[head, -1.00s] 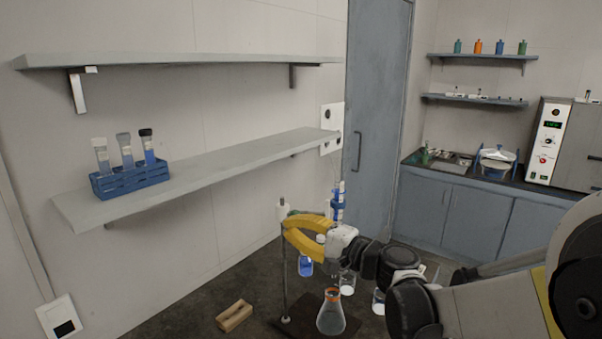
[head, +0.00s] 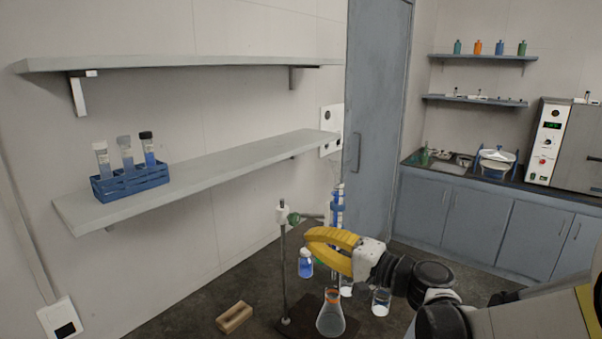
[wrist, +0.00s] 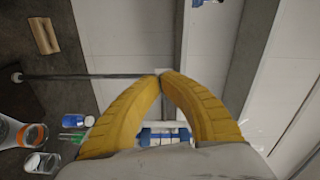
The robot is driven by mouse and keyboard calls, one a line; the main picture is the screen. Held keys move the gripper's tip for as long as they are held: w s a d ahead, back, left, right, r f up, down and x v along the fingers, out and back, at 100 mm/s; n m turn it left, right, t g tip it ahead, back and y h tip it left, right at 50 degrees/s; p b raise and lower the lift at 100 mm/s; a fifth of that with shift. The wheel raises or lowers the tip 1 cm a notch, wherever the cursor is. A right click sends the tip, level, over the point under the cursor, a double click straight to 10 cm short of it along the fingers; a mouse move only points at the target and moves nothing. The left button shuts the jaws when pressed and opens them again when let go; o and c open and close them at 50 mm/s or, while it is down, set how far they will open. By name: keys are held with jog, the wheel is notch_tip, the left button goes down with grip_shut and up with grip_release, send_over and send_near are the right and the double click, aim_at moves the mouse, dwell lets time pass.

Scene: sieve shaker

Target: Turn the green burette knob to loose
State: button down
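The burette (head: 337,208), with blue parts, stands upright behind my gripper. A green piece (head: 293,218) shows at the clamp on the stand's rod (head: 283,265). In the wrist view a small green part (wrist: 72,136) shows left of my fingers, in line with the burette's blue parts (wrist: 165,138); I cannot tell its setting. My gripper (head: 307,239) has curved yellow fingers. Their tips meet in the wrist view (wrist: 160,75), with nothing visible between them. They are in front of the burette, right of the rod, apart from the green clamp piece. My fingers hide the burette's lower part in the head view.
A flask with an orange ring (head: 331,315) stands on the stand's base. A blue bottle (head: 305,263) and a beaker (head: 381,302) are nearby. A wooden block (head: 234,317) lies left. A wall shelf (head: 230,168) carries a blue tube rack (head: 130,182).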

jog(key=w+a+n, duration=0.3)
jog(key=w+a, duration=0.1)
jog(key=shift+a+f+n+p, duration=0.25)
jog(key=shift+a+n+p, duration=0.1)
jog(key=shift+n, duration=0.05)
jog(key=shift+w+d+r, duration=0.1)
jog(key=shift+w+d, duration=0.05)
jog(key=shift+w, duration=0.1)
dwell(0.9)
jog(key=shift+w+b, duration=0.1)
jog(key=shift+b, duration=0.7)
jog(key=shift+f, duration=0.3)
jog(key=v, duration=0.6)
jog(key=shift+s+b, duration=0.3)
dwell(0.3)
